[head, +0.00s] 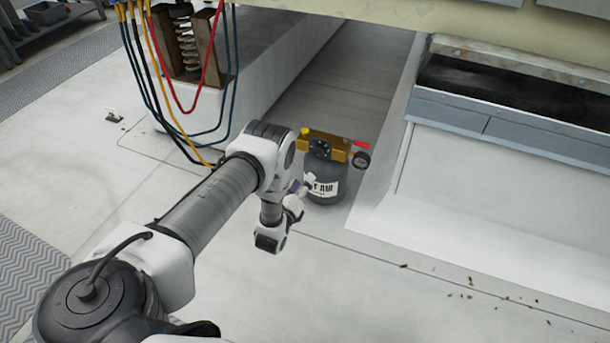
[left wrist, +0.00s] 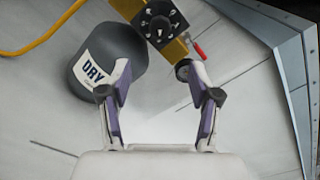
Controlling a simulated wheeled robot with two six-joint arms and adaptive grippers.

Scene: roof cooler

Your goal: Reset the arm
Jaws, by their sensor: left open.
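My left arm reaches in from the left in the head view, and its gripper (head: 299,190) is close to the dark grey tank (head: 325,178). In the left wrist view the left gripper (left wrist: 162,80) is open, its two purple-padded fingers apart with nothing between the tips. The tank shows there behind the left finger (left wrist: 105,55), with a white label reading "DRY". A yellow block with a black knob plate (head: 320,148) sits on the tank, with a red lever (head: 361,144) and a round gauge (head: 361,160). I cannot tell whether a finger touches the tank. My right gripper is not in view.
Red, blue, yellow and black hoses (head: 190,110) hang around a spring housing at the upper left. A grey-edged trough (head: 500,125) lies at the right. Small brown debris (head: 470,290) is scattered on the pale floor, which is otherwise clear in front.

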